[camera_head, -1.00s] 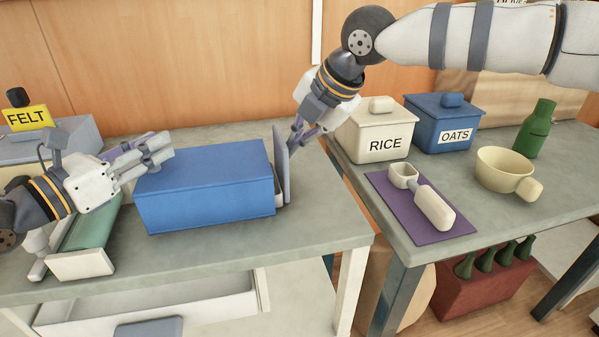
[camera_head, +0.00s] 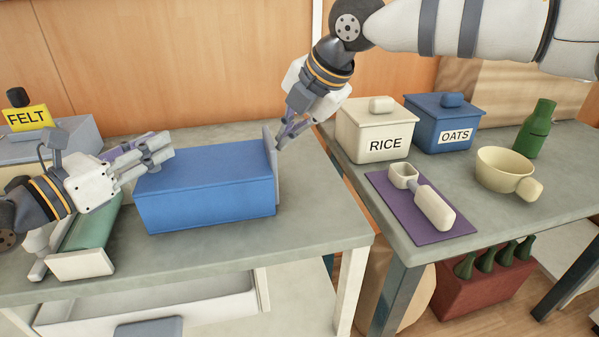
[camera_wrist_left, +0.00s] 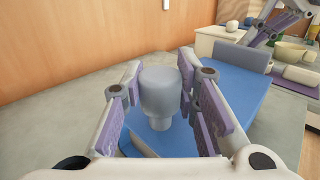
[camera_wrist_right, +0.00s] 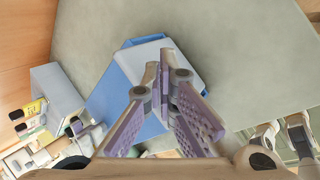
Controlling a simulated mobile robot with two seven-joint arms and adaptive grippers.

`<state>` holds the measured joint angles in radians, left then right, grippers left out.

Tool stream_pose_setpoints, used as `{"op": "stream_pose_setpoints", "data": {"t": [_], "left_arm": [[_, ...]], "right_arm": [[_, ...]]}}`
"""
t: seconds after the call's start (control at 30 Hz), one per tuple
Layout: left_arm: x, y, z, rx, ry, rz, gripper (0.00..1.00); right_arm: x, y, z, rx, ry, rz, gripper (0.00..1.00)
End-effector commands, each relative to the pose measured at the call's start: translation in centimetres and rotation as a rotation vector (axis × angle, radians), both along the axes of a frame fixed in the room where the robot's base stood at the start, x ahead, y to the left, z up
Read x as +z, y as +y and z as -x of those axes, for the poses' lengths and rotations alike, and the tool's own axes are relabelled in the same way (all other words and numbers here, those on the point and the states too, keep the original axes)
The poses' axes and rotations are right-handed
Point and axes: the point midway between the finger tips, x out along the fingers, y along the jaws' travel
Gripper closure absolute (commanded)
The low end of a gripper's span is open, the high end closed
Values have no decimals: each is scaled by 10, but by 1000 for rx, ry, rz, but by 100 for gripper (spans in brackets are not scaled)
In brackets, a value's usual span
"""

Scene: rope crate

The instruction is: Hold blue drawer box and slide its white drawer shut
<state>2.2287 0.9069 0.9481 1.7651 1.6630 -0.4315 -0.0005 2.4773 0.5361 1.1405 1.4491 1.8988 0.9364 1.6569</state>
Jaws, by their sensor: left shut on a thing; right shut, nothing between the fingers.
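The blue drawer box (camera_head: 205,190) lies on the grey table; it also shows in the left wrist view (camera_wrist_left: 236,105) and the right wrist view (camera_wrist_right: 112,98). Its pale drawer front (camera_head: 271,148) stands at the box's right end, close against it; I cannot tell whether a small gap remains. It shows whitish in the right wrist view (camera_wrist_right: 178,62). My left gripper (camera_head: 160,150) is shut on a grey knob (camera_wrist_left: 160,92) at the box's left end. My right gripper (camera_head: 284,142) is shut and empty, its tips at the outer face of the drawer front, seemingly touching.
A green-topped box (camera_head: 88,228) with a white front lies at the table's left, below my left gripper. On the right table stand RICE (camera_head: 375,135) and OATS (camera_head: 442,122) canisters. The table's front right is clear.

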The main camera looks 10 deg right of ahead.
Motion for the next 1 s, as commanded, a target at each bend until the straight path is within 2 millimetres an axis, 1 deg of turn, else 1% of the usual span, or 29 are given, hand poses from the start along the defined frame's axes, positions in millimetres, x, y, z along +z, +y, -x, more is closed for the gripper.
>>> {"op": "stream_pose_setpoints", "data": {"t": [0.03,0.2,0.43,0.7,1.0], "left_arm": [[-6,0,1,-1,11,-7,100],[-6,0,1,-1,11,-7,100],[-6,0,1,-1,11,-7,100],[-6,0,1,-1,11,-7,100],[-6,0,1,-1,11,-7,100]], "right_arm": [[3,0,0,0,0,0,100],[14,0,0,0,-1,-1,100],[23,-1,0,0,0,0,100],[52,-10,0,-1,0,-1,100],[52,-10,0,0,1,0,100]]}}
